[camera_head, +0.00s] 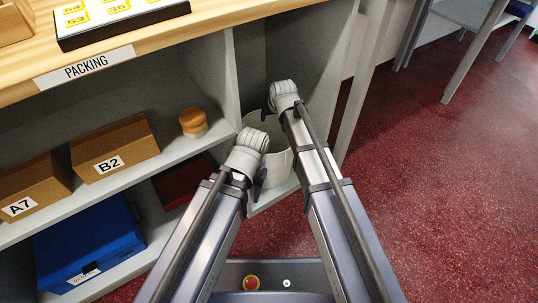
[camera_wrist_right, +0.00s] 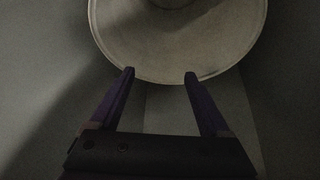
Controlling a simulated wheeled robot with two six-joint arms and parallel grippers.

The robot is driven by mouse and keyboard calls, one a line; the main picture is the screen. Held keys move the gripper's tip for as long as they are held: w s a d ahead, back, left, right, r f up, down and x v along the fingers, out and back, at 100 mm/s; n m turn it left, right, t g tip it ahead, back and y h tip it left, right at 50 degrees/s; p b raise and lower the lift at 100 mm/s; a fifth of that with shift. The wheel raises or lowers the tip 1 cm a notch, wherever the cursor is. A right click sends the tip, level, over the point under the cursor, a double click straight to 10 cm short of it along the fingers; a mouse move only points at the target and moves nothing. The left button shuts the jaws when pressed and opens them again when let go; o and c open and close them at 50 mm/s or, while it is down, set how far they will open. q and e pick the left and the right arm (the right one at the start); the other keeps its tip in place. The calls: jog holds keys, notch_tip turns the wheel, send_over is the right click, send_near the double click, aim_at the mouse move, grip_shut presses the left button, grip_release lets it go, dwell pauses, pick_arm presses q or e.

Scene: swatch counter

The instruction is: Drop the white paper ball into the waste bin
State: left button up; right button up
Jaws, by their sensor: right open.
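The white waste bin (camera_head: 279,166) stands in the open bay at the right end of the counter, partly hidden behind my arms. My right gripper (camera_head: 268,108) is over the bin's mouth in the head view. In the right wrist view the bin (camera_wrist_right: 222,45) opens ahead of my right gripper (camera_wrist_right: 159,73), whose fingers are apart with nothing between them. A rounded shape at the top edge of that view, inside the bin, is cut off; I cannot tell if it is the paper ball. My left gripper (camera_head: 259,180) is mostly hidden by its wrist, in front of the bin.
The PACKING counter (camera_head: 140,55) has shelves below it, with cardboard boxes A7 (camera_head: 30,187) and B2 (camera_head: 115,148), a round tan item (camera_head: 193,122) and a blue box (camera_head: 88,240). Grey panels flank the bin's bay. The red floor (camera_head: 440,190) at right is clear.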

jog(key=p+v, duration=0.6)
jog(key=v, duration=0.1)
jog(key=shift+s+r+p, duration=0.2)
jog(key=shift+r+p, duration=0.1)
jog(key=shift+p, duration=0.05)
dwell(0.4)
jog(key=s+d+r+n+g+h+p, duration=0.1)
jog(key=s+g+p, duration=0.1)
jog(key=s, duration=0.7)
jog(key=s+d+r+g+h+p, duration=0.1)
jog(key=s+d+r+g+p, duration=0.15)
jog(key=s, duration=0.65)
jog(key=s+r+n+g+p, duration=0.1)
jog(key=s+g+p, duration=0.15)
jog(key=s, duration=0.65)
notch_tip(320, 180, up, 37)
jog(key=t+p, duration=0.1)
jog(key=p, duration=3.6)
jog(key=shift+w, duration=0.5)
